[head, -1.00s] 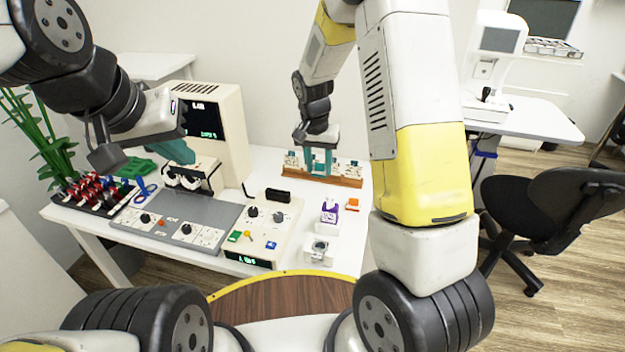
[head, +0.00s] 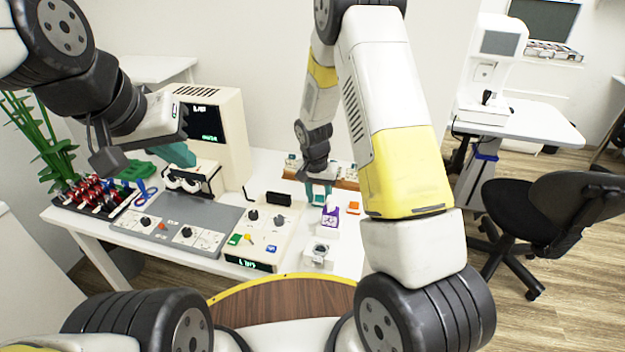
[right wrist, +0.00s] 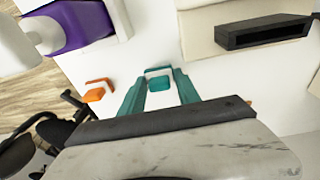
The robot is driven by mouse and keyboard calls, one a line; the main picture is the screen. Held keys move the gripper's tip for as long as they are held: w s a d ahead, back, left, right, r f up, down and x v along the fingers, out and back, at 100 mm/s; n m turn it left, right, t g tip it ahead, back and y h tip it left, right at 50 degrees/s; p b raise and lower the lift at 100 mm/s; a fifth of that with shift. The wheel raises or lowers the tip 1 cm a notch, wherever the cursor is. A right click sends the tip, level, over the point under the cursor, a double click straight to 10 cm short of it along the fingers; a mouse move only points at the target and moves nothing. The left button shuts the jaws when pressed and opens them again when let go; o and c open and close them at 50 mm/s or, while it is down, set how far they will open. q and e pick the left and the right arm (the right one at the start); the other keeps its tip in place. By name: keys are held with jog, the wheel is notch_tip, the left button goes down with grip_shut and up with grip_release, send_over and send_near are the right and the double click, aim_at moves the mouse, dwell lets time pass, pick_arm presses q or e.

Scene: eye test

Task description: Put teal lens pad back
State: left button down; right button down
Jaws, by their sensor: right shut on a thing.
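The teal lens pad (right wrist: 160,84) is a small teal piece between the fingertips of my right gripper (right wrist: 158,82) in the right wrist view. My right gripper is shut on it, with a teal finger on each side. A teal bracket-shaped outline (right wrist: 158,71) shows on the white table just beyond the pad; whether the pad touches the table I cannot tell. In the head view my right gripper (head: 320,191) is low over the table, behind the purple-and-white holder.
An orange block (head: 353,208) and a purple-and-white holder (head: 330,217) stand close to my right gripper. A wooden rack (head: 347,184) lies behind it.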

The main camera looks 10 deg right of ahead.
jog(key=c, duration=0.9)
grip_release()
jog(key=shift+f, duration=0.1)
jog(key=shift+o, duration=0.2)
jog(key=s+d+r+n+t+y, duration=0.1)
jog(key=s+r, duration=0.4)
jog(key=r, duration=0.8)
jog(key=s+d+r+n+t+y, duration=0.1)
jog(key=s+r, duration=0.4)
jog(key=r, duration=0.8)
jog(key=s+r+n+t, duration=0.1)
jog(key=s+r, duration=0.3)
jog(key=s, duration=0.3)
jog(key=s+r+n+t+y, duration=0.1)
jog(key=s+r+n+t, duration=0.1)
jog(key=s, duration=0.6)
jog(key=shift+d+r, duration=0.3)
jog(key=shift+r, duration=0.6)
